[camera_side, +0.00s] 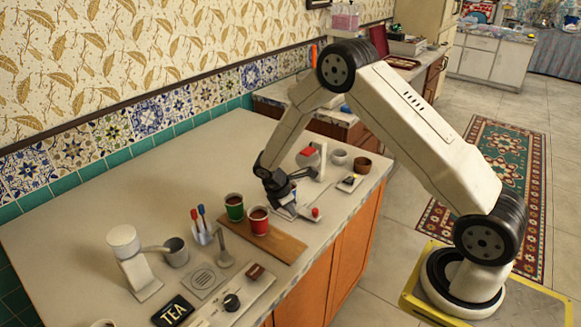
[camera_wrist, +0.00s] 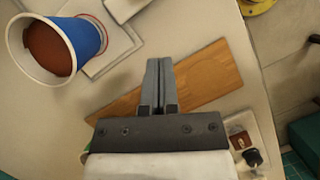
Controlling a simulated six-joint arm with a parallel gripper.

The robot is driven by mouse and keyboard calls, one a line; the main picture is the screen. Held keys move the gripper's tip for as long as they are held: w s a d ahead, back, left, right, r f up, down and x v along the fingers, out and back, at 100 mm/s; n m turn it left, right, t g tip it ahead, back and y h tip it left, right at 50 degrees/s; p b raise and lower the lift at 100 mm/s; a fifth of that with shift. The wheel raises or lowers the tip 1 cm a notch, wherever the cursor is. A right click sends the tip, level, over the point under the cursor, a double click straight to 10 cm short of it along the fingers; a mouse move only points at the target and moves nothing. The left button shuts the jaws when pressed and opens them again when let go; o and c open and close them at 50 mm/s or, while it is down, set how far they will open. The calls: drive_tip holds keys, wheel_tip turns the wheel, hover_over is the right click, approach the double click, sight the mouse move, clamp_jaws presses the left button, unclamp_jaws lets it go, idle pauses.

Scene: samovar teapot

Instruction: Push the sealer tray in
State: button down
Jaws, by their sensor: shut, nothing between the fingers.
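My gripper (camera_side: 288,204) is shut and empty, pointing down over the counter's right part. Its fingers (camera_wrist: 158,66) are together in the wrist view. A white unit with a red part (camera_side: 308,152) stands behind, partly hidden by my arm. Contact with the tray cannot be told.
A wooden board (camera_side: 284,246) holds a green cup (camera_side: 234,208) and a red cup (camera_side: 258,222). A white panel with a dark knob (camera_side: 232,302) is at the front. The counter's left part is clear.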

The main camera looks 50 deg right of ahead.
sight(310, 218)
drive_tip(key=x, duration=0.2)
drive_tip(key=shift+s+d+f, duration=0.1)
drive_tip(key=shift+d+f, duration=0.05)
drive_tip(key=shift+f, duration=0.2)
drive_tip(key=shift+s+d+f, duration=0.1)
drive_tip(key=shift+s+d, duration=0.1)
drive_tip(key=shift+d, duration=0.25)
drive_tip(key=shift+s+d, duration=0.25)
drive_tip(key=shift+d, duration=0.25)
drive_tip(key=shift+s+d, duration=0.45)
drive_tip(key=shift+d, duration=0.4)
drive_tip(key=d, duration=1.1)
drive_tip(key=shift+d, duration=0.3)
